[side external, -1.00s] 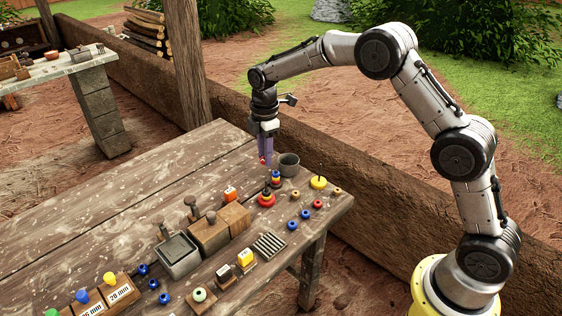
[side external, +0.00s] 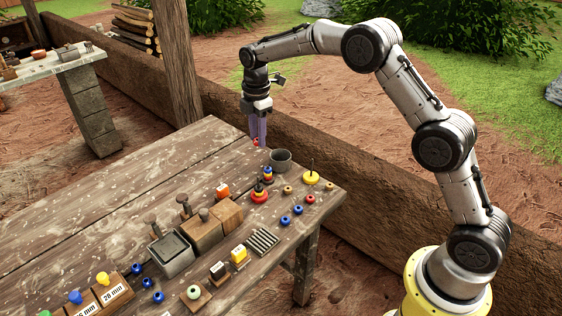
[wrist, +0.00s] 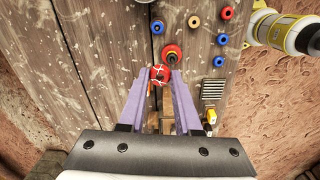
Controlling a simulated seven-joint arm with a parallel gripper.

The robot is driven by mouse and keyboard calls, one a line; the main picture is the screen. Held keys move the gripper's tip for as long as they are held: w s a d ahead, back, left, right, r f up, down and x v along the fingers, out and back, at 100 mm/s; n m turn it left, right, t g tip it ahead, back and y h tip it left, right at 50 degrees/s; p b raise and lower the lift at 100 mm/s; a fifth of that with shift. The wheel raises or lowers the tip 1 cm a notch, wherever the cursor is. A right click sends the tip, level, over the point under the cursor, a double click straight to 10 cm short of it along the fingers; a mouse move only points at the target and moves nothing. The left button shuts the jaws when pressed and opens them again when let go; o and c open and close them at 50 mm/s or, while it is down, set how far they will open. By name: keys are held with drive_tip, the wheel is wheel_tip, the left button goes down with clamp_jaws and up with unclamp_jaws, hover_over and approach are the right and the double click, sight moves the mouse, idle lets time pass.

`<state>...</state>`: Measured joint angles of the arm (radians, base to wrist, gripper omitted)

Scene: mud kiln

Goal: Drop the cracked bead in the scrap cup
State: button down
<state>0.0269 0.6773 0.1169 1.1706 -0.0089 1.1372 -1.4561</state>
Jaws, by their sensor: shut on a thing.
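The cracked bead (wrist: 160,75) is red with white crack lines. It sits between the purple fingertips of my gripper (wrist: 160,78) in the wrist view, and the fingers are shut on it. In the side view my gripper (side external: 258,142) points down and holds the bead (side external: 256,141) above the table's far edge. The grey cup (side external: 281,160), which looks like the scrap cup, stands upright on the table, to the right of and lower than the bead. The inside bottom of the cup is hidden. I cannot make out the cup in the wrist view.
Loose blue, red and orange beads lie nearby. Wooden blocks (side external: 226,215) stand nearer the middle. The table's far left (side external: 180,160) is clear.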

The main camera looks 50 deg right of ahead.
drive_tip(key=w+d+f+m, duration=0.1)
drive_tip(key=w+d+f, duration=0.15)
drive_tip(key=d, duration=1.15)
drive_tip(key=shift+w+f, duration=0.2)
drive_tip(key=shift+f, duration=2.15)
drive_tip(key=c, duration=0.5)
unclamp_jaws()
drive_tip(key=shift+r, duration=0.15)
drive_tip(key=r, duration=1.3)
drive_tip(key=shift+s+r, duration=0.3)
drive_tip(key=shift+s, duration=0.05)
drive_tip(key=shift+a, duration=0.1)
